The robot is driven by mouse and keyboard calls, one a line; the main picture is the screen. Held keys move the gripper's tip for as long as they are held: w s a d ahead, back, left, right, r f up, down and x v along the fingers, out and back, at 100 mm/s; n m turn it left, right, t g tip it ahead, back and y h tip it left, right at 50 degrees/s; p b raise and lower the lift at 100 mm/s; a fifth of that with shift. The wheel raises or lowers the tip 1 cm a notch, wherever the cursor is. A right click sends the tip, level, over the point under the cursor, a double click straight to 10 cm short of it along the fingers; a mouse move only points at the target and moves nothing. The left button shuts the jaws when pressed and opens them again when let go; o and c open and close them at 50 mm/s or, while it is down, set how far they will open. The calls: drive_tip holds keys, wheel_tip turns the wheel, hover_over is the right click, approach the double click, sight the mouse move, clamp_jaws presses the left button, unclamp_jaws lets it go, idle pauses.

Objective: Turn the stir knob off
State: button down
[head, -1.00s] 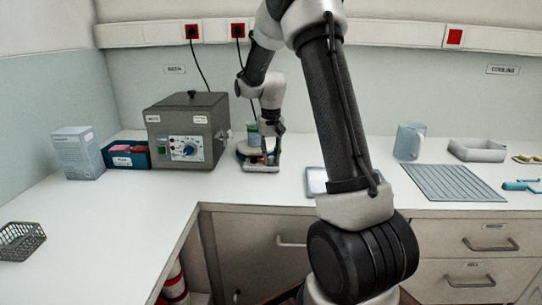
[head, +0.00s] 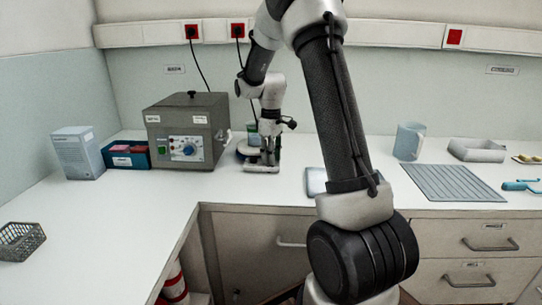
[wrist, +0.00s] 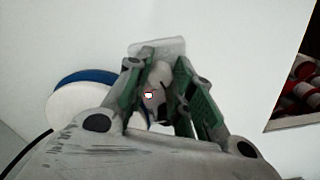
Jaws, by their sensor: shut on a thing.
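The stirrer (head: 261,169) stands on the white counter just right of the grey box; it has a pale base and a round blue-edged top. In the wrist view the round white and blue top (wrist: 72,95) shows at left, partly covered by my gripper. A small grey knob with a white mark (wrist: 149,96) lies between the green-lined fingers. My gripper (wrist: 158,88) points down and is shut on this knob. In the head view my gripper (head: 270,158) is at the stirrer's front and hides the knob. The knob's setting cannot be read.
A grey bath box (head: 186,130) with a blue dial stands close to the left of my gripper. A blue bin (head: 127,161) and a carton (head: 77,153) stand farther left. A flat tray (head: 316,181) lies to the right. The counter's front edge is near.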

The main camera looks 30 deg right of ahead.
drive_tip(key=shift+n, duration=1)
drive_tip(key=c, duration=1.2)
unclamp_jaws()
wheel_tip(320, 180, up, 12)
